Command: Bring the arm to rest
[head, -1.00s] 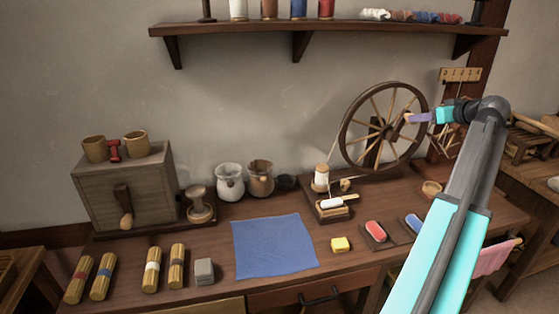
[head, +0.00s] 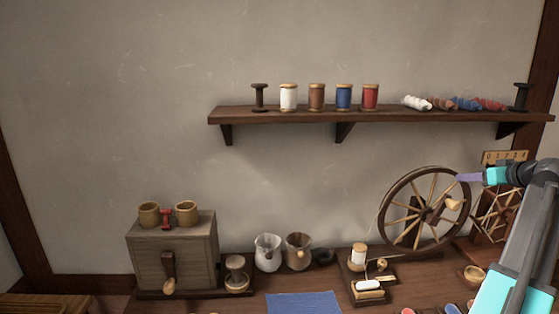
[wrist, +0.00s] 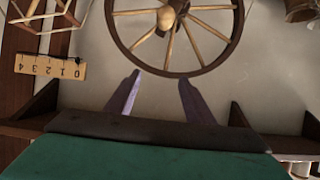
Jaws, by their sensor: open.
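My gripper (head: 462,178) is at the right in the head view, raised in front of the upper right rim of the spinning wheel (head: 384,222). In the wrist view my gripper (wrist: 159,78) shows two purple fingers spread apart with nothing between them. The wheel (wrist: 236,30) appears upside down just beyond the fingertips; I cannot tell the exact gap. My arm runs down to the lower right corner of the head view.
A wall shelf (head: 290,113) with spools and yarn hangs above. The bench holds a grey wooden box (head: 172,253), jugs (head: 268,253) and a blue cloth (head: 303,303). The wall in the middle is bare.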

